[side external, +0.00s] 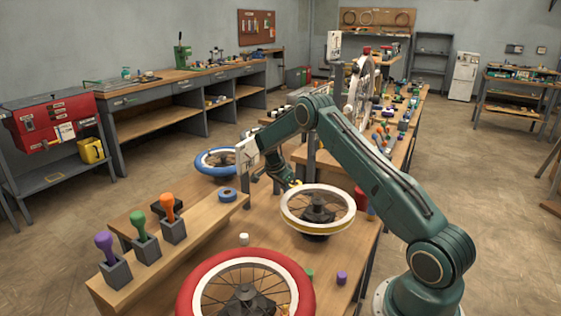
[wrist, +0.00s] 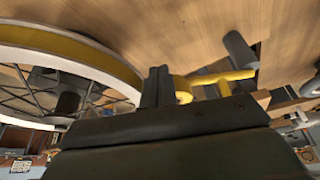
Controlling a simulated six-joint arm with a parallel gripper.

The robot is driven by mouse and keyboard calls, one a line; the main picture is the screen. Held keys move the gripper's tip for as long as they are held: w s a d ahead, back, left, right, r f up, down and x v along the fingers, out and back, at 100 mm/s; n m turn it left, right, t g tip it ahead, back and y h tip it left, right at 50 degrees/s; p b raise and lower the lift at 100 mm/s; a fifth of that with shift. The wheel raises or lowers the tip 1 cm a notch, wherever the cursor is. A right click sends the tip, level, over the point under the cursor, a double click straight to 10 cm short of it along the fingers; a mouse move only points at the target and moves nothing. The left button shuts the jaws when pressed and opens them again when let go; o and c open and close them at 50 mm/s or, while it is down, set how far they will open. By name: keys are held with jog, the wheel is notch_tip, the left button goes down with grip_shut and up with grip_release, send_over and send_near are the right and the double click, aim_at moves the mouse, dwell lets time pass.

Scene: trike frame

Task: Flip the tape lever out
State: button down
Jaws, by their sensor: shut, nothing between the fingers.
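A yellow lever-like part (wrist: 222,77), which I take for the tape lever, shows in the wrist view just right of my fingers. It has a rounded end near the fingertips and an arm reaching right, beside a grey cylinder. My gripper (wrist: 157,86) is shut and empty, its two dark fingers together between this part and the wheel. In the side view, my gripper is low at the back left of the white-rimmed wheel (side external: 318,190), near a small yellow piece (side external: 296,183). Whether the fingers touch the lever, I cannot tell. The wheel's yellow band (wrist: 60,42) fills the wrist view's upper left.
A red-tyred wheel (side external: 243,257) lies at the front and a blue-tyred wheel (side external: 203,168) behind. A white cylinder (side external: 244,239) stands on the bench.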

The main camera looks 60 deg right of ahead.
jog(key=a+f+v, duration=0.1)
jog(key=a+v, duration=0.2)
jog(key=v, duration=1.8)
jog(key=shift+a, duration=0.25)
jog(key=shift+w, duration=0.15)
jog(key=shift+w+a, duration=0.25)
jog(key=shift+w, duration=0.25)
jog(key=shift+w+a, duration=0.2)
jog(key=shift+w, duration=0.35)
jog(key=shift+d+f, duration=0.1)
